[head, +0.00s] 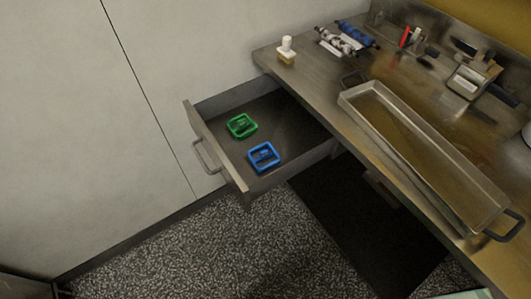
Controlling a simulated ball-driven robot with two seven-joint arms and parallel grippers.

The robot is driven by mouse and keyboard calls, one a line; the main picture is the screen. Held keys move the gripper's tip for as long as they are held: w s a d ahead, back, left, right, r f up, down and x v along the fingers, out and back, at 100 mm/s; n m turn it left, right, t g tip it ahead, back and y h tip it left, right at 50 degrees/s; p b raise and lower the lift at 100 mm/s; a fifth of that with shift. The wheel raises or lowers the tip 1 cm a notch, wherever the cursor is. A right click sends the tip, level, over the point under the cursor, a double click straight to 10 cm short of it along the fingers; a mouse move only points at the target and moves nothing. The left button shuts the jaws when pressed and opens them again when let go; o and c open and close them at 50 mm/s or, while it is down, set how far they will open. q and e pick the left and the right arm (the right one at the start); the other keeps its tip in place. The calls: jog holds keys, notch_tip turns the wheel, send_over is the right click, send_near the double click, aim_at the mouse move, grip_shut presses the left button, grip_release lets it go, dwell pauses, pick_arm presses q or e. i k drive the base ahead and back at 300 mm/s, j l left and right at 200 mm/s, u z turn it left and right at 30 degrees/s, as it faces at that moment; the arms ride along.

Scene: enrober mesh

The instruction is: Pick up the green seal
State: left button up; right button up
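The green seal (242,126) is a small square frame with a piece across its middle. It lies flat in the open drawer (222,145), towards the back left of the drawer floor. A similar blue seal (263,157) lies in the same drawer, nearer and a little to the right, apart from the green one. Neither of my grippers shows in the head view.
The drawer sticks out from the steel bench (300,66), with its handle (206,157) on the left. A long metal tray (425,150) lies along the bench edge. A white-topped bottle (286,50) stands at the bench corner. Speckled floor (215,245) is clear in front.

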aim_at(241, 123)
jog(key=k+l+z, duration=0.2)
jog(key=l, duration=0.2)
jog(key=l+z, duration=0.25)
jog(key=l, duration=0.2)
jog(key=k+l+z, duration=0.2)
jog(key=l, duration=0.25)
jog(key=i+j, duration=0.05)
jog(key=i, duration=0.05)
